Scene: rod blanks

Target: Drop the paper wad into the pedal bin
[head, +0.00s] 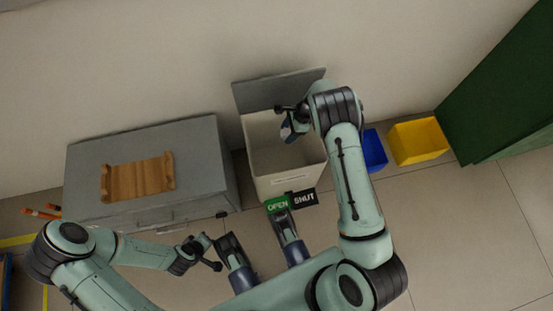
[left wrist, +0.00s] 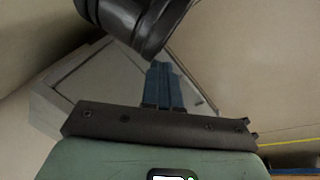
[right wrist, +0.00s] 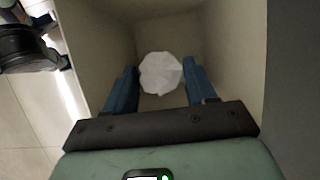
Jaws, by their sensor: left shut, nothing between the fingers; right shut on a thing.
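The pedal bin (head: 288,186) stands against the wall with its grey lid (head: 279,90) raised. A green OPEN label (head: 278,204) and a black SHUT label (head: 304,198) show at its front. My right gripper (head: 288,133) is over the bin's opening, pointing down. In the right wrist view, the white paper wad (right wrist: 160,73) is held between its blue fingers, with the bin's inner walls around it. The wad is mostly hidden in the head view. My left gripper (left wrist: 164,85) is shut and empty, near the grey chest in its wrist view.
A grey chest (head: 84,166) with a wooden tray (head: 139,178) on top stands left of the bin. A blue bin (head: 374,150) and a yellow bin (head: 418,141) stand to the right. A green cabinet (head: 505,95) is at far right. Floor at lower right is clear.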

